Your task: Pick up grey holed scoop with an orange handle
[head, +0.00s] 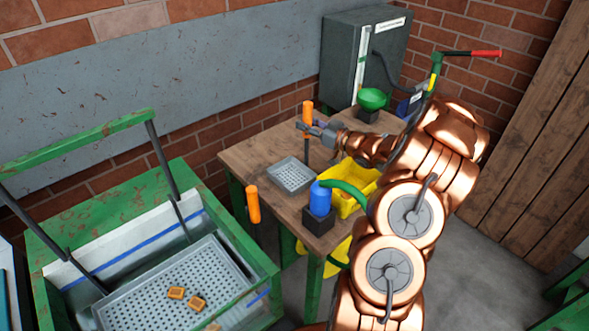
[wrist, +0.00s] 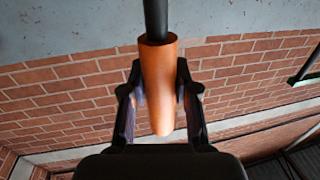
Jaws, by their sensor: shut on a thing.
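The grey holed scoop (head: 291,177) is a shallow perforated tray at the wooden table's left part. A dark upright rod rises at its right side to an orange handle (head: 307,110). My gripper (head: 308,127) is shut on this handle from the right, with some orange showing above the fingers. In the wrist view the orange handle (wrist: 159,85) lies between the two dark fingers, and the black rod (wrist: 155,20) runs out at the top. I cannot tell whether the tray touches the table.
A blue container (head: 320,198) on a dark block and a yellow bin (head: 341,204) are near the scoop. A green funnel (head: 372,98) is behind my arm. A green-framed bin (head: 267,279) with a large grey perforated tray (head: 226,262) is at left. Another orange handle (head: 253,204) stands between.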

